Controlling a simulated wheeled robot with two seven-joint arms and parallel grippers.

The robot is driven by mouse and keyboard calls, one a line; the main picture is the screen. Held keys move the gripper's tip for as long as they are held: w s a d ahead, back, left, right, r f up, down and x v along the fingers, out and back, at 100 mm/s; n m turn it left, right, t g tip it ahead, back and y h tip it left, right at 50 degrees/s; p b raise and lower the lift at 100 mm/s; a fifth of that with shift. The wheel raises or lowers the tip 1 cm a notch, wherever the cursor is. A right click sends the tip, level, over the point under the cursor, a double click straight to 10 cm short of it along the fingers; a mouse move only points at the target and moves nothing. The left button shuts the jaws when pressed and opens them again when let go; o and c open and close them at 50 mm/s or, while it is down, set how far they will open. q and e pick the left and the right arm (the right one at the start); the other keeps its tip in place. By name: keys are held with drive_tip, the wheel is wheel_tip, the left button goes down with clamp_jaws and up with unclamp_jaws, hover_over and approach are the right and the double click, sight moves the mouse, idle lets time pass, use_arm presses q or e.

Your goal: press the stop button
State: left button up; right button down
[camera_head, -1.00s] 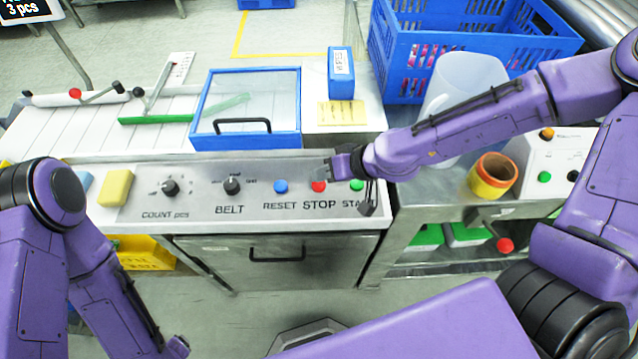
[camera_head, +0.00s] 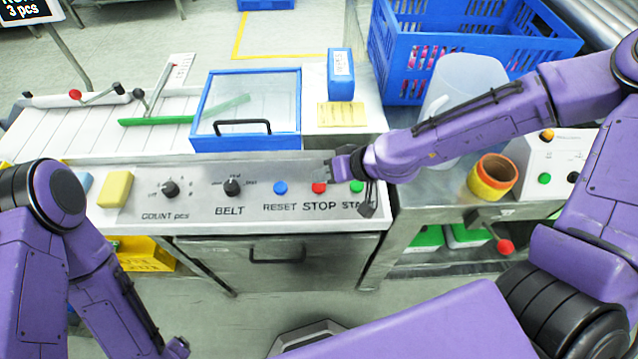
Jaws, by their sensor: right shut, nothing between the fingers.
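The red stop button (camera_head: 319,187) sits on the metal control panel (camera_head: 190,205), above the printed word STOP. The blue reset button (camera_head: 280,188) is to its left and the green start button (camera_head: 357,186) to its right. My right gripper (camera_head: 328,172) is shut and empty, with its fingertips right at the upper edge of the stop button in the picture. I cannot tell whether they touch it.
Two black knobs, count (camera_head: 170,188) and belt (camera_head: 232,187), are on the panel's left. A blue-framed clear cover (camera_head: 247,108) stands behind the panel. A yellow sponge (camera_head: 115,189) lies at the left end. A translucent jug (camera_head: 466,95) and a blue crate (camera_head: 480,45) are at the right.

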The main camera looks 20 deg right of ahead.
sight(323, 186)
drive_tip(key=shift+f, duration=0.1)
idle(0.6)
drive_tip(key=shift+f+b, duration=0.35)
drive_tip(key=shift+f+b, duration=0.35)
drive_tip(key=shift+f, duration=0.15)
idle(0.5)
drive_tip(key=shift+r, duration=0.2)
drive_tip(key=shift+r+p, duration=0.75)
drive_tip(key=shift+p, duration=0.15)
wheel_tip(323, 186, up, 5)
drive_tip(key=p, duration=0.5)
drive_tip(key=shift+r, duration=0.1)
